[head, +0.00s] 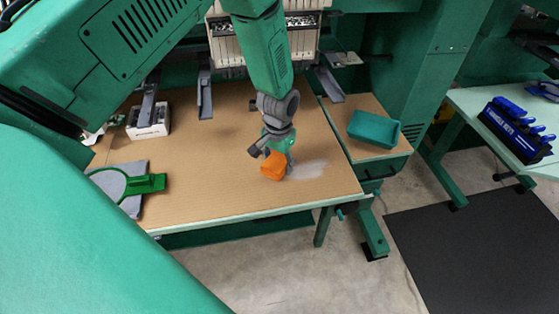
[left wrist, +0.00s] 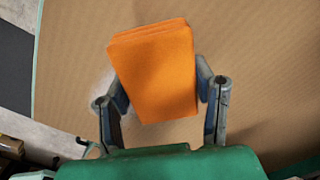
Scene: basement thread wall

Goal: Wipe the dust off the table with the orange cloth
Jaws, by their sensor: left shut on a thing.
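My left gripper (head: 278,150) is shut on the folded orange cloth (head: 273,166), low over the brown table (head: 220,180) near its front right part. In the left wrist view the cloth (left wrist: 155,70) sits between the two fingers of the gripper (left wrist: 160,100). I cannot tell whether the cloth touches the tabletop. A pale grey patch of dust (head: 308,170) lies on the table just right of the cloth. In the left wrist view, part of a pale patch (left wrist: 103,85) shows beside the left finger. My right gripper is not in view.
A green hoop-shaped frame (head: 145,184) lies on grey fabric at the table's left. A white box (head: 148,121) stands at the back left. A teal tray (head: 374,129) sits on the side surface to the right. The table's front edge is close to the cloth.

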